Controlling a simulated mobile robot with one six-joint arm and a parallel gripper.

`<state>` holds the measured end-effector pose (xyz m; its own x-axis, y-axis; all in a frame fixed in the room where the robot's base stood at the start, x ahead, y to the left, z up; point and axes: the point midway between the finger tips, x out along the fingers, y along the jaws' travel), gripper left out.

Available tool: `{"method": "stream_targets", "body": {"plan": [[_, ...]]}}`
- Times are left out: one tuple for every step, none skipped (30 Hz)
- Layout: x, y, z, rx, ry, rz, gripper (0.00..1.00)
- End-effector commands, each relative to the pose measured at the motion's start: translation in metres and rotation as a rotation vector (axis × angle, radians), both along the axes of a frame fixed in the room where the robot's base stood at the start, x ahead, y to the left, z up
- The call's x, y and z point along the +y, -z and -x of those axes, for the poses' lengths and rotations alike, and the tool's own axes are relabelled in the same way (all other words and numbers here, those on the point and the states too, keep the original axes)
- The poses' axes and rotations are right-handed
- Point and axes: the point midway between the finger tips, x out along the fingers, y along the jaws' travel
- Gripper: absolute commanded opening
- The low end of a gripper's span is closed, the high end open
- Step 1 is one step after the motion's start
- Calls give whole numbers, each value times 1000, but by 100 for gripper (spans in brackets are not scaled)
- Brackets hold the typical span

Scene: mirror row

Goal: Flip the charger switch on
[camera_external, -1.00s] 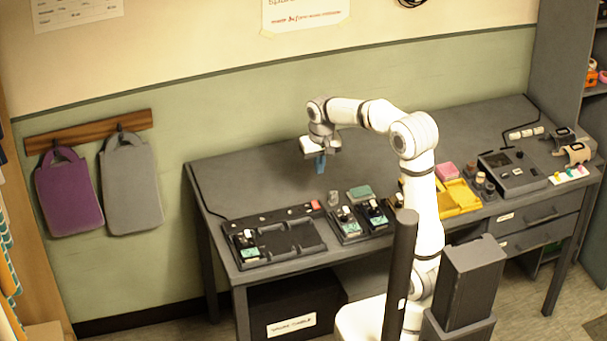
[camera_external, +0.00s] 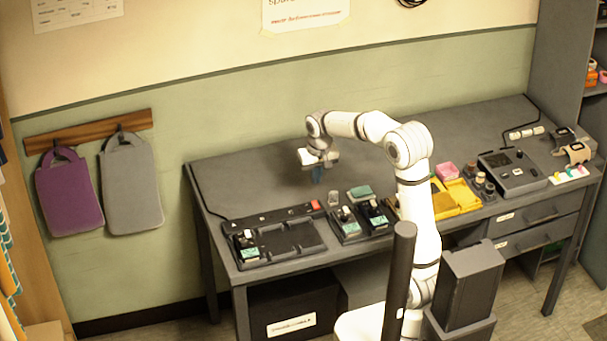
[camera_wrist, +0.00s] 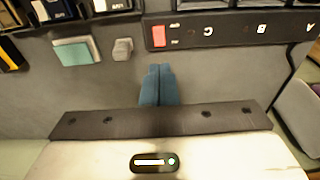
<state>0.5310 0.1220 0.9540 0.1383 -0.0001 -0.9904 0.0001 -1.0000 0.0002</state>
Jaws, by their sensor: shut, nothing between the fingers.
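The charger (camera_external: 270,217) is a long dark unit at the left front of the desk, with a red switch (camera_external: 315,205) at its right end. The wrist view shows the red switch (camera_wrist: 158,36) beside upside-down letters on the charger's dark strip (camera_wrist: 225,30). My gripper (camera_external: 318,178) hangs above the desk, behind the red switch. Its blue fingers (camera_wrist: 158,68) are together and empty, pointing towards the switch in the wrist view. They appear apart from it. I cannot tell which way the switch is set.
A small grey block (camera_external: 333,198) and a green pad (camera_external: 360,192) sit right of the switch. Black holders (camera_external: 350,228) with devices stand in front of them. A yellow tray (camera_external: 458,198) lies further right. The desk behind the charger is clear.

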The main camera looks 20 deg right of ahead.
Motion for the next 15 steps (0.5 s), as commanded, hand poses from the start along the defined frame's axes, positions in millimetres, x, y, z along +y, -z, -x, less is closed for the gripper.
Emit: {"method": "stream_targets", "body": {"plan": [[0, 14, -1, 4, 0, 1, 0], [0, 21, -2, 3, 0, 1, 0], [0, 29, -3, 5, 0, 1, 0], [0, 36, -4, 4, 0, 1, 0], [0, 41, -5, 4, 0, 1, 0], [0, 48, -6, 2, 0, 1, 0], [0, 54, -7, 3, 0, 1, 0], [0, 59, -8, 4, 0, 1, 0], [0, 64, -9, 2, 0, 1, 0], [0, 68, -9, 2, 0, 1, 0], [0, 71, -10, 2, 0, 1, 0], [0, 75, -10, 1, 0, 0, 0], [0, 78, -11, 1, 0, 0, 0], [0, 80, -11, 1, 0, 0, 0], [0, 81, -11, 0, 0, 0, 0]]}}
